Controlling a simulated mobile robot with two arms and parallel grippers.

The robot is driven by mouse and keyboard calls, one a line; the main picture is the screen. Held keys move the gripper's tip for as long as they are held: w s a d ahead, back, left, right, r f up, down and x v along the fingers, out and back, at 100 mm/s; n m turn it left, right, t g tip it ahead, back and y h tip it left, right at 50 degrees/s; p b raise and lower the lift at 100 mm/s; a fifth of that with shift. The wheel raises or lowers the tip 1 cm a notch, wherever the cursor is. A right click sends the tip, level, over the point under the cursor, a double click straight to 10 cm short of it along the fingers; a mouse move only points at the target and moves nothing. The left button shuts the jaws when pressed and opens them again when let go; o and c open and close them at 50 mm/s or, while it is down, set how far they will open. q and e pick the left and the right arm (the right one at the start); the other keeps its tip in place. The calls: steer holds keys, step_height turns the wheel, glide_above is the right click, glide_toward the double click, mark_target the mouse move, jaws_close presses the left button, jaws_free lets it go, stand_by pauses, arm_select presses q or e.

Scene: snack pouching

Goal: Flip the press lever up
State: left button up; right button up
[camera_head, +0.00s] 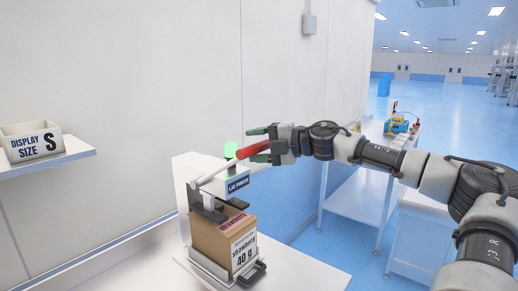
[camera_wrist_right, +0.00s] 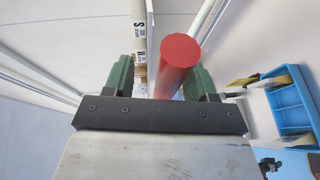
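The press (camera_head: 237,184), labelled "LID PRESS", stands on the white table. Its lever is a pale rod (camera_head: 213,174) with a red handle (camera_head: 254,149), slanting up and to the right. My right gripper (camera_head: 258,144) is at the handle's end, with its green fingers apart. In the right wrist view, the red handle (camera_wrist_right: 177,66) lies between the open fingers (camera_wrist_right: 160,75), closer to the right one. I cannot tell whether it touches that finger. A cardboard strawberry box (camera_head: 212,238) sits under the press. My left gripper is not in view.
A green round light (camera_head: 230,150) shows just behind the lever. A bin marked "DISPLAY SIZE S" (camera_head: 32,146) is on a wall shelf at left. The white wall (camera_head: 130,90) is close behind the press. Another white table (camera_head: 355,196) stands at right.

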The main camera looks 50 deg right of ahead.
steer(key=shift+w+a+f, duration=0.1)
steer(key=shift+w+f, duration=0.05)
steer(key=shift+w, duration=0.05)
stand_by(0.3)
steer(key=shift+s+f+b, duration=0.1)
steer(key=shift+b, duration=0.25)
steer(key=b+v, duration=0.4)
steer(key=shift+s+d+f, duration=0.2)
steer(key=shift+s+d, duration=0.05)
steer(key=shift+s, duration=0.1)
steer(key=b+v, duration=0.3)
steer(key=v, duration=0.3)
steer(key=shift+r, duration=0.3)
